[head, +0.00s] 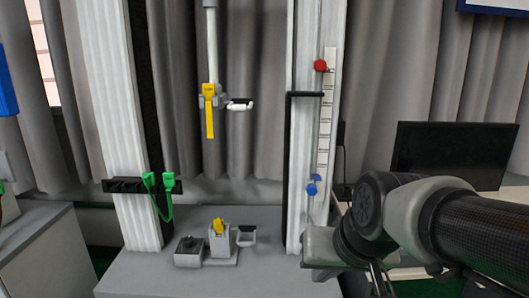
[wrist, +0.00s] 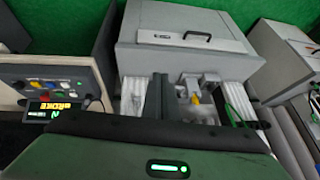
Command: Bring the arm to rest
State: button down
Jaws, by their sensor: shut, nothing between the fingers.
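My arm comes in from the right in the head view, with a dark woven link and a pale grey joint. It bends down in front of the tower's right column and the grey table edge. The lower part of the arm runs out at the bottom of the head view. I see nothing held.
The drop tower has a left column (head: 104,120) and a right column (head: 304,130). A black monitor (head: 452,155) stands behind my arm. A grey case (wrist: 185,45) shows in the wrist view.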

jog(key=s+d+r+h+p, duration=0.1)
jog(key=s+d+r, duration=0.25)
jog(key=s, duration=0.45)
notch_tip(320, 180, up, 20)
jog(key=p, duration=2.1)
jog(key=shift+w, duration=0.15)
jog(key=c, duration=2.5)
grip_release()
jog(key=shift+d, duration=0.1)
